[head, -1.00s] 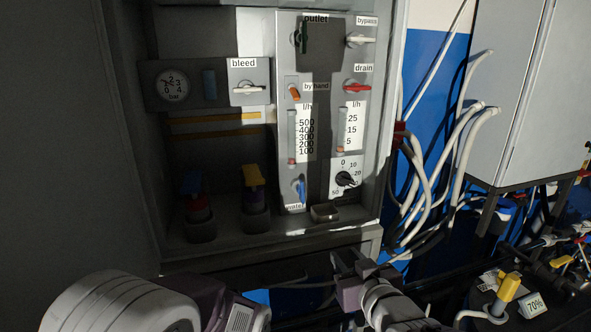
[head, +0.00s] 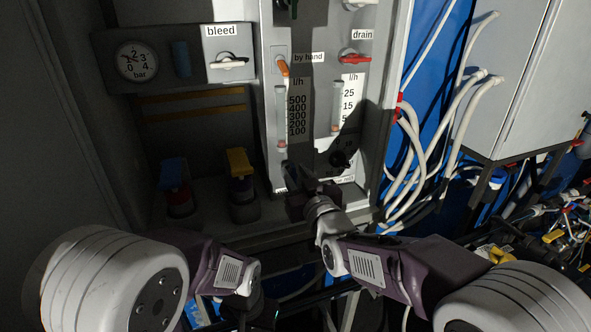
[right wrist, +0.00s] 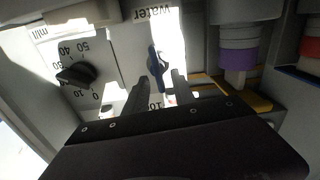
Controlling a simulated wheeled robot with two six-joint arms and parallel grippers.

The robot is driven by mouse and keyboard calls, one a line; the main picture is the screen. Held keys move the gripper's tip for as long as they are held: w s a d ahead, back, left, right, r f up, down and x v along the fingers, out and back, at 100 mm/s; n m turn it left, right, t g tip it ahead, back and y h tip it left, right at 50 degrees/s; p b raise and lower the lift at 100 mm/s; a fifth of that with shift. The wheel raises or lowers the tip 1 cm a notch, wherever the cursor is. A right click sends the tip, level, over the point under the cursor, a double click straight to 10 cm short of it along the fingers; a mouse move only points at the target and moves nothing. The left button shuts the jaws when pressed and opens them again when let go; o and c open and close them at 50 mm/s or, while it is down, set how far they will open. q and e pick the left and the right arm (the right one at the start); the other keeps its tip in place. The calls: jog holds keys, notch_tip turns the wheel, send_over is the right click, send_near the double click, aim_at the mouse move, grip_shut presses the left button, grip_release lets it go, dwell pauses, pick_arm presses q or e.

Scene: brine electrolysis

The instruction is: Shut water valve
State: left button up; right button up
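The water valve has a small blue handle (right wrist: 157,62), seen under the upside-down "Water" label (right wrist: 152,14) in the right wrist view. The handle runs roughly up and down in that picture. My right gripper (right wrist: 160,80) is open, with one finger on each side of the handle's near end. I cannot tell whether either finger touches it. In the head view my right gripper (head: 296,176) is at the lower left of the valve panel and hides the water valve. My left arm is at the lower left; its dark gripper is mostly hidden, its fingers unclear.
A black numbered knob (right wrist: 76,75) sits beside the water valve. Two pillars with a blue cap (head: 174,172) and a yellow cap (head: 239,160) stand left of the panel. The red drain lever (head: 355,58) and orange by-hand lever (head: 283,68) are above. White hoses (head: 412,150) hang at right.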

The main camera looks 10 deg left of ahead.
jog(key=shift+w+a, duration=0.1)
jog(key=shift+w, duration=0.05)
grip_shut()
